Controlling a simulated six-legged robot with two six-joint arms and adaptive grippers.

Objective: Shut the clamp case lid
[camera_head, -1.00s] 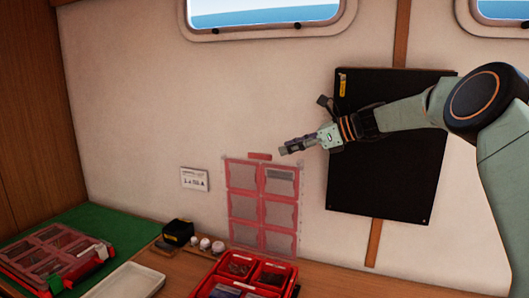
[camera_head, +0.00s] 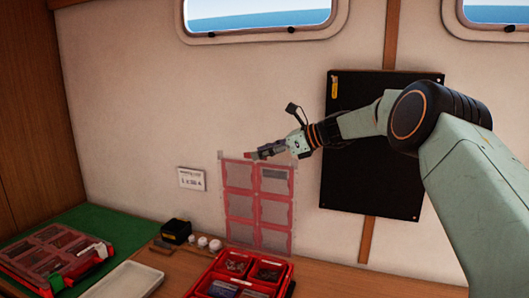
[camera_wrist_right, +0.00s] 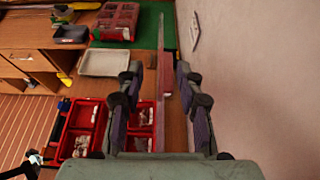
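An open red case (camera_head: 232,284) with small parts in its compartments stands on the bench at the bottom centre; it also shows in the right wrist view (camera_wrist_right: 97,103). Its clear, red-framed lid (camera_head: 258,207) stands upright by the wall. My right gripper (camera_head: 252,155) is at the lid's top edge. In the right wrist view, the gripper (camera_wrist_right: 158,90) is open. The lid shows nearly edge-on as a thin strip (camera_wrist_right: 161,70) between its spread fingers, with gaps on both sides; contact is not visible. My left gripper is not in view.
Another red case (camera_head: 50,250) with a shut clear lid lies on a green mat (camera_head: 130,222). A white tray (camera_head: 128,281), a black box (camera_head: 176,230) and small white jars (camera_head: 208,243) stand between. A black panel (camera_head: 365,190) hangs on the wall behind my right arm.

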